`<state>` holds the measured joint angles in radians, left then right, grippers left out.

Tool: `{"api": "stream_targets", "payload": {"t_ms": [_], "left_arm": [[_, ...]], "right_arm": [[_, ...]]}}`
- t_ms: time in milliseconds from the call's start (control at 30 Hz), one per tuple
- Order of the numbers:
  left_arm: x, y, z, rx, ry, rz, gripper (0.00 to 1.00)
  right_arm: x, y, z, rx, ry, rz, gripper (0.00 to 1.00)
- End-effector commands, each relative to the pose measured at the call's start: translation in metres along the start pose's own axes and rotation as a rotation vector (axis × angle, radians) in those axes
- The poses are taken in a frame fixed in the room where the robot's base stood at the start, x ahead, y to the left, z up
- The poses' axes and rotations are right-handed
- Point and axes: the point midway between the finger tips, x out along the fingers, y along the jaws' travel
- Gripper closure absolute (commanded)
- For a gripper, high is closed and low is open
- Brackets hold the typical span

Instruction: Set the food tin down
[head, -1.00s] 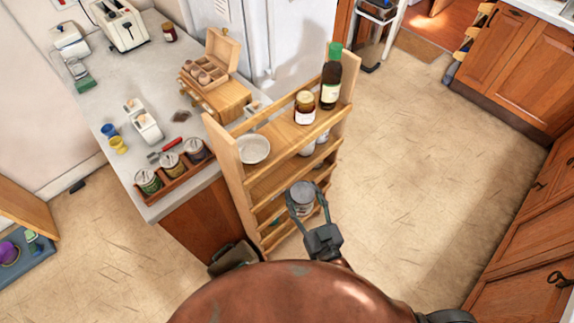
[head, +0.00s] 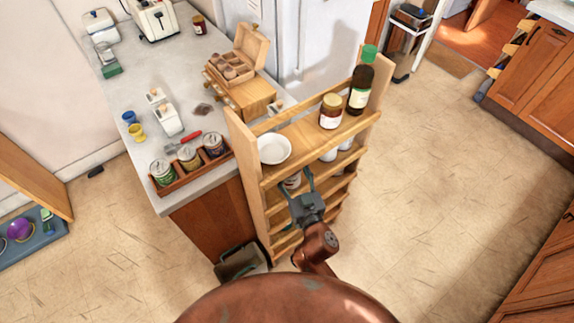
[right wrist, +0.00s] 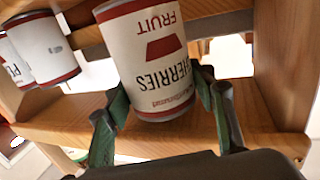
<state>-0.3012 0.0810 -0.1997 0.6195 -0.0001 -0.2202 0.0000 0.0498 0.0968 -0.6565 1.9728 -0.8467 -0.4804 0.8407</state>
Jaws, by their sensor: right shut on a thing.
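The food tin (right wrist: 152,60) is white with red bands and a cherries label that reads upside down in the right wrist view. My right gripper (right wrist: 160,105) is shut on it, one finger on each side. In the head view the tin (head: 291,181) shows small inside the wooden shelf rack (head: 256,185), under the upper board, partly hidden by the right gripper (head: 298,185). A wooden board lies close by the tin; I cannot tell whether they touch. My left gripper is not in view.
Two similar tins (right wrist: 42,48) stand at the left in the right wrist view. The rack's upper board bears a white bowl (head: 274,149), a jar (head: 330,111) and a dark bottle (head: 361,88). The counter (head: 205,60) is left; open floor (head: 430,190) is right.

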Motion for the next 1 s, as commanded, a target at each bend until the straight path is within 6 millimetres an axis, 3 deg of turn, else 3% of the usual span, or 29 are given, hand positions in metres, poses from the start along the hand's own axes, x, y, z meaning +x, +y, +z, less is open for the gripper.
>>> {"api": "stream_targets", "payload": {"t_ms": [100,233,533,967,1000], "left_arm": [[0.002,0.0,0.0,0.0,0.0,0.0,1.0],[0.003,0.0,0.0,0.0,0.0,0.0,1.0],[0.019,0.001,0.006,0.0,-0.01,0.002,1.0],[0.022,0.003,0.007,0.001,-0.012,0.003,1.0],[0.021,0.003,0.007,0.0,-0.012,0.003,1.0]], "right_arm": [[0.022,-0.001,-0.002,-0.001,0.005,-0.003,0.95],[0.033,-0.001,-0.002,0.001,0.004,-0.002,0.95],[0.035,0.0,0.033,0.0,-0.001,-0.001,0.95],[0.034,-0.001,0.038,0.003,0.001,-0.001,0.95],[0.034,0.0,0.039,0.002,-0.002,0.0,0.47]]}}
